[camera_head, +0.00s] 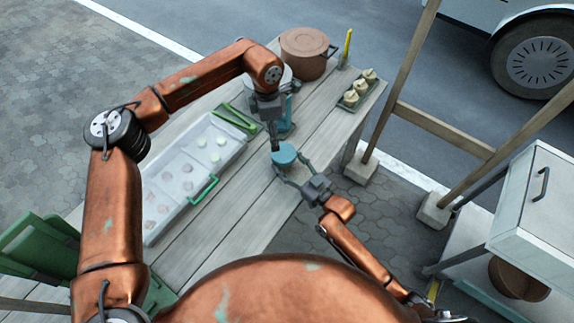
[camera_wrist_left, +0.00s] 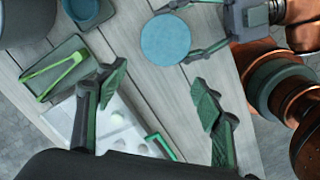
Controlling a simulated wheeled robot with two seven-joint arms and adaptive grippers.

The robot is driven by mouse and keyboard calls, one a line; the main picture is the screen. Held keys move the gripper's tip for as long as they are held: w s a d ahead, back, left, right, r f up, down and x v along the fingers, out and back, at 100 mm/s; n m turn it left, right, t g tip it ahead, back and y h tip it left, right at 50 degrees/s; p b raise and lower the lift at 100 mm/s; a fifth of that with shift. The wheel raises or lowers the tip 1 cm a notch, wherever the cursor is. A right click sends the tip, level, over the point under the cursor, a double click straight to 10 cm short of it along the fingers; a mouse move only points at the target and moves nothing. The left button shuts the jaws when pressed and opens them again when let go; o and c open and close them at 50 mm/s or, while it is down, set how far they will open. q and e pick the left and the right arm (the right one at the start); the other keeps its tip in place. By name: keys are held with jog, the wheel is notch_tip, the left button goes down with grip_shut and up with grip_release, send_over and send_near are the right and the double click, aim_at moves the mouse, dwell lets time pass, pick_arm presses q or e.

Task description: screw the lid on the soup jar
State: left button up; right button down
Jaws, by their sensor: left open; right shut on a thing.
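A round blue piece with a flat top (camera_head: 284,153), which looks like the lid, is held by my right gripper (camera_head: 280,168). It also shows in the left wrist view (camera_wrist_left: 165,40), over the table planks. I cannot tell whether anything is under it. A second blue object (camera_head: 286,116), perhaps the jar, stands farther back, partly hidden by my left gripper. A round blue object also shows at the top left of the left wrist view (camera_wrist_left: 84,9). My left gripper (camera_wrist_left: 160,88) is open, with nothing between its fingers, just above and behind the held blue piece in the head view.
A tray of pale round pieces (camera_head: 190,170) with a green handle lies at left on the plank table (camera_head: 250,200). Green tongs (camera_head: 238,117) lie behind it. A brown pot (camera_head: 306,55) and a small tray of jars (camera_head: 357,90) stand at the back. Wooden posts rise at right.

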pick_arm(q)
jog(key=shift+r, duration=1.3)
pick_arm(e)
jog(key=c, duration=0.6)
grip_release()
jog(key=shift+d, duration=0.1)
jog(key=v, duration=1.1)
jog(key=shift+s+d, duration=0.2)
jog(key=shift+s, duration=0.15)
